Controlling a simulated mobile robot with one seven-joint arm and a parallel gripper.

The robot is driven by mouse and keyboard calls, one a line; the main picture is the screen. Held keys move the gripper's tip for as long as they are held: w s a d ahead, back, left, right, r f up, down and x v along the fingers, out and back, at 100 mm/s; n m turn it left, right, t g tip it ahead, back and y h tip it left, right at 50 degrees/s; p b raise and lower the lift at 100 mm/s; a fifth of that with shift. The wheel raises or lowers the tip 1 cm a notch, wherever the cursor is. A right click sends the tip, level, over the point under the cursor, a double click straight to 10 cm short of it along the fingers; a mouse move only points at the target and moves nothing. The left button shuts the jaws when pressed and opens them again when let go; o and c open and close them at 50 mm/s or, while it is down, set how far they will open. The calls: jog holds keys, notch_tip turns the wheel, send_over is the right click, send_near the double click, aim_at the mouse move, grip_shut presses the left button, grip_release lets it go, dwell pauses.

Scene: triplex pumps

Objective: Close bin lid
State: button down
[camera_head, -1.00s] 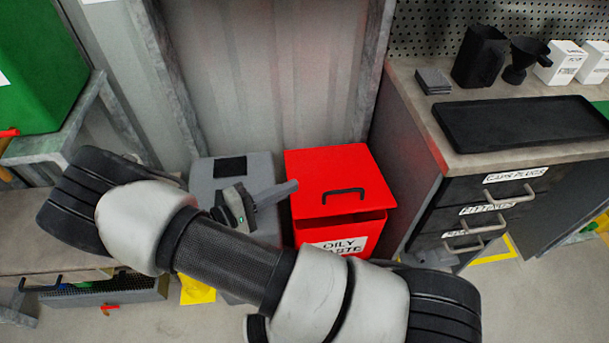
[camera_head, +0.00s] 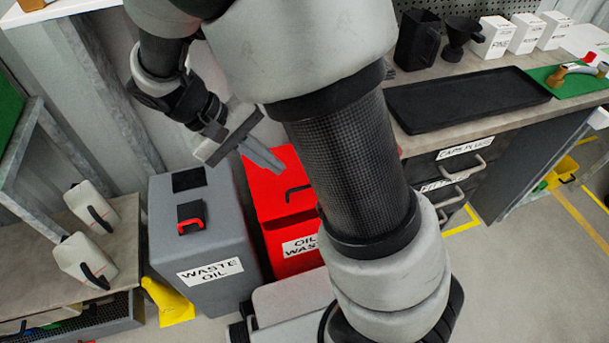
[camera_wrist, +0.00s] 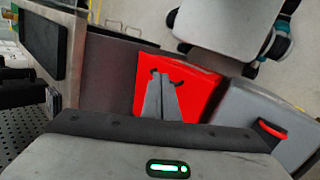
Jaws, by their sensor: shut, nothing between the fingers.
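The red oily waste bin (camera_head: 298,257) stands on the floor beside the bench, partly hidden by my arm. Its red lid (camera_head: 262,192) with a black handle (camera_head: 297,193) lies over the top. A dark band shows under the lid's front edge; I cannot tell if the lid is fully down. In the wrist view the lid (camera_wrist: 200,92) and handle show beyond the fingers. My gripper (camera_head: 279,169) is shut and empty, its fingertips over the rear left part of the lid in the head view. I cannot tell whether they touch it. The fingers (camera_wrist: 162,85) also show in the wrist view.
A grey waste oil bin (camera_head: 210,235) with a red-handled cap stands close on the left. A bench (camera_head: 425,140) with drawers and a black tray (camera_head: 465,100) is on the right. White jugs (camera_head: 85,260) sit on a low shelf at left.

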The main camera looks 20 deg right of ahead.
jog(key=s+d+r+m+t+y, duration=0.1)
jog(key=s+d+r+t+y, duration=0.3)
jog(key=r, duration=0.7)
jog(key=w+d+r+m+p, duration=0.1)
jog(key=w+d+r+p, duration=0.15)
jog(key=d+p, duration=0.65)
jog(key=w+a+f+g+y+p, duration=0.1)
jog(key=f+p, duration=0.2)
jog(key=f, duration=0.5)
jog(key=w+a+f+g+y+p, duration=0.1)
jog(key=w+a+f+p, duration=0.1)
jog(key=f, duration=0.7)
jog(key=w+a+f+g+p, duration=0.1)
jog(key=w+f+p, duration=0.1)
jog(key=f, duration=0.7)
jog(key=shift+a+y+p, duration=0.3)
jog(key=shift+y+p, duration=0.1)
jog(key=shift+p, duration=0.45)
